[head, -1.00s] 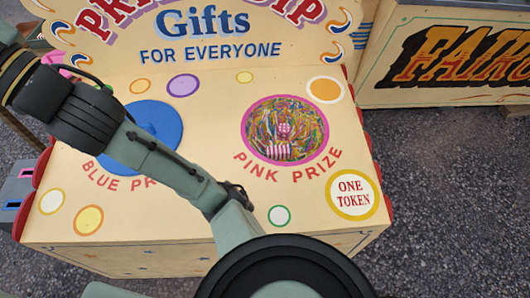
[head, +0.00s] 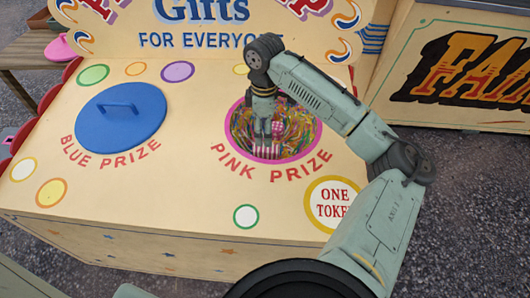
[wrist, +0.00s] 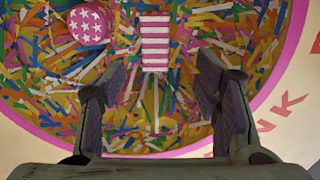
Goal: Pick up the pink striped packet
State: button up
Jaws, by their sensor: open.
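The pink striped packet (wrist: 155,43) lies on coloured paper shreds inside the round pink-rimmed hole. In the head view it shows as a small striped patch (head: 265,152), partly behind my gripper. My gripper (head: 263,140) points down over the hole. In the wrist view its two fingers (wrist: 160,82) are apart and empty, with the packet ahead of the gap between them. A round pink thing with white stars (wrist: 90,25) lies left of the packet, apart from it.
The hole's pink rim (wrist: 275,65) surrounds the shreds. A blue lid with a handle (head: 120,115) covers the blue prize spot at left. The cream counter top (head: 150,205) is otherwise flat and clear. A painted sign board (head: 205,40) rises behind.

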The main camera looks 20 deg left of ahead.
aim_at(266, 148)
notch_tip(266, 148, down, 4)
jog(key=shift+f, duration=0.25)
jog(key=shift+w+f, duration=0.2)
jog(key=shift+f, duration=1.1)
jog(key=shift+w+f, duration=0.15)
jog(key=shift+f, duration=1.15)
jog(key=shift+c, duration=0.4)
jog(key=c, duration=1.2)
